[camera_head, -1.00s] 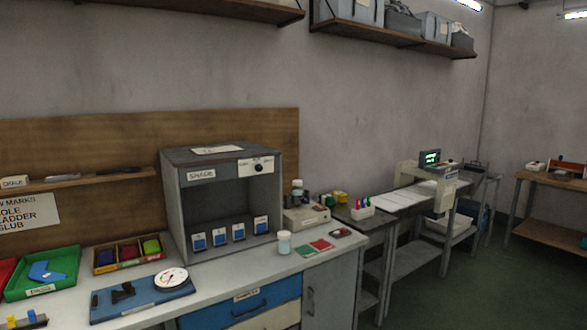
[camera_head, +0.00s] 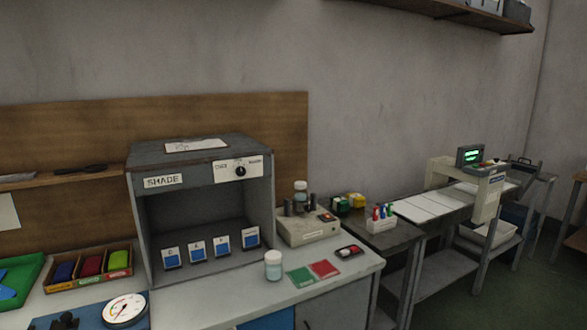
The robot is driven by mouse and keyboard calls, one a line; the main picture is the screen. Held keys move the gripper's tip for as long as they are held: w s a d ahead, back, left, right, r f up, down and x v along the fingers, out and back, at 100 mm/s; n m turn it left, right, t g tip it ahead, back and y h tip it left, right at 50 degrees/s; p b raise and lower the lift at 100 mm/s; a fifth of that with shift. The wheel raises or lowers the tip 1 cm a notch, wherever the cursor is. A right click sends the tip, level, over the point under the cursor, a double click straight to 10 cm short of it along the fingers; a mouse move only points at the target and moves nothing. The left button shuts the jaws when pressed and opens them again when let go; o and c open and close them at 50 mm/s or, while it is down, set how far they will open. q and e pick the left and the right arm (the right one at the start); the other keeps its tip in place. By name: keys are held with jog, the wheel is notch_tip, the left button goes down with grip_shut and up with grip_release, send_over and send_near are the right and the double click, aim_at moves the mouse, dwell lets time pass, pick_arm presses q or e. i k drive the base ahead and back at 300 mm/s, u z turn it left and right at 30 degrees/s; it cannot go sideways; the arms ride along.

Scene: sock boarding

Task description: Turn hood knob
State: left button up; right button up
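The grey hood (camera_head: 200,150), labelled "SHADE", stands on the bench left of centre, open at the front. Its black round knob (camera_head: 240,171) sits on a white plate (camera_head: 225,172) at the upper right of the hood's front. The marks beside the knob are too small to read surely. Inside the hood stand several blue-and-white cards (camera_head: 196,249). Neither of my grippers shows in the view.
A white jar (camera_head: 273,265) stands in front of the hood's right side, near green and red cards (camera_head: 324,268). A beige device (camera_head: 309,228) is right of the hood. A dial gauge (camera_head: 126,309) and a tray of coloured pieces (camera_head: 91,268) are left.

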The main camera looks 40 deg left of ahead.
aim_at(240, 171)
jog(key=u, duration=0.45)
jog(key=i, duration=1.3)
jog(key=u, duration=0.5)
